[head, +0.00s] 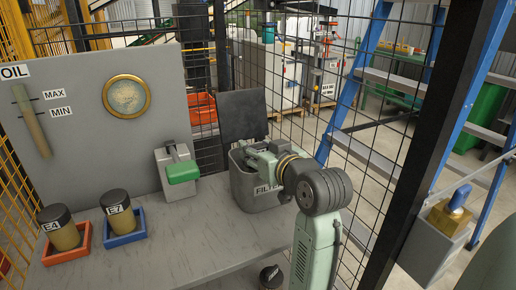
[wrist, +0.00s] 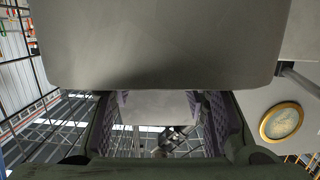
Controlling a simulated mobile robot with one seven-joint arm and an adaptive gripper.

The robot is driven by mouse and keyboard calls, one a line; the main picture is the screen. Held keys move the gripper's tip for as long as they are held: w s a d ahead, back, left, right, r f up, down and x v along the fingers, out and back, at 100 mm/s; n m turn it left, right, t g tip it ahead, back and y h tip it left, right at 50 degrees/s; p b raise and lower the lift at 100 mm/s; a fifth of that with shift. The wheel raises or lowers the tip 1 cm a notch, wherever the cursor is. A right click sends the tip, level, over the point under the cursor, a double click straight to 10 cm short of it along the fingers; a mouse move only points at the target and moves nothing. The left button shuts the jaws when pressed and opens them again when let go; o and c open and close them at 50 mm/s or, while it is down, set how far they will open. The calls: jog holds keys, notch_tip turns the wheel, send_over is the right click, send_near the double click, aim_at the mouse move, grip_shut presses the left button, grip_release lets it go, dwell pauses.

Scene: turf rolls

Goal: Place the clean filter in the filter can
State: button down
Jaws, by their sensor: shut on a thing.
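The grey filter can (head: 262,197), labelled FILTER, stands at the right side of the bench with its dark lid (head: 240,115) raised behind it. My gripper (head: 253,154) is at the top of the can opening, reaching in from the right. In the wrist view my gripper (wrist: 162,122) is shut on a grey thing (wrist: 160,103) that I cannot identify; a broad grey surface hides much of that view. Black-capped filters labelled E4 (head: 60,230) and E7 (head: 119,215) stand at the left. Which filter is clean cannot be told. The can's inside is hidden.
E4 is in a red tray (head: 84,247), E7 in a blue tray (head: 128,238). A green-handled lever (head: 182,172) stands left of the can. Another black-capped thing (head: 271,277) is at the front. Mesh fence (head: 375,150) borders the right. The bench middle (head: 200,235) is clear.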

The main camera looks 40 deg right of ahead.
jog(key=shift+f, duration=0.35)
jog(key=c, duration=0.9)
grip_release()
jog(key=shift+r, duration=0.15)
jog(key=shift+r+p, duration=0.3)
jog(key=shift+r, duration=0.15)
jog(key=shift+s+r, duration=0.1)
jog(key=shift+s, duration=0.2)
jog(key=b+v, duration=0.2)
jog(key=v, duration=0.9)
jog(key=shift+s+a+r, duration=0.1)
jog(key=shift+s, duration=0.1)
